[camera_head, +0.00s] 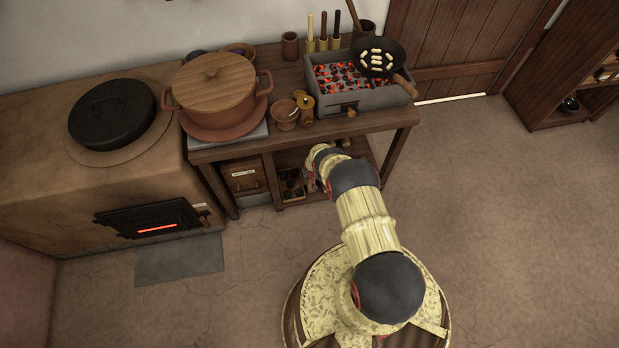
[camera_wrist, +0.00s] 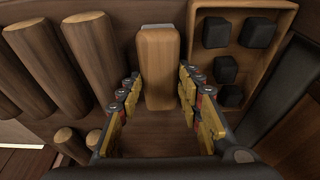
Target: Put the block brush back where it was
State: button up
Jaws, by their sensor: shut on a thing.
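The block brush (camera_wrist: 158,62) is in the wrist view: a tan wooden block with a pale strip at its far end. My gripper (camera_wrist: 161,80) has one finger on each side of the block and is shut on it. Brown boards show beneath and beyond the brush; I cannot tell whether it touches them. In the head view my arm reaches under the wooden table to its lower shelf, and the brush cannot be made out there.
In the wrist view, thick round logs (camera_wrist: 88,62) lie left of the brush. A wooden box (camera_wrist: 283,18) with several black lumps is close on the right. Above, the table (camera_head: 398,124) carries a grey brazier (camera_head: 375,101) with glowing coals and a terracotta pot (camera_head: 216,108).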

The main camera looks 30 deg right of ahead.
jog(key=shift+w+f, duration=0.1)
jog(key=shift+f, duration=0.2)
jog(key=shift+r, duration=0.1)
jog(key=shift+f, duration=0.2)
jog(key=o, duration=1)
jog(key=shift+o, duration=0.5)
jog(key=shift+r, duration=0.1)
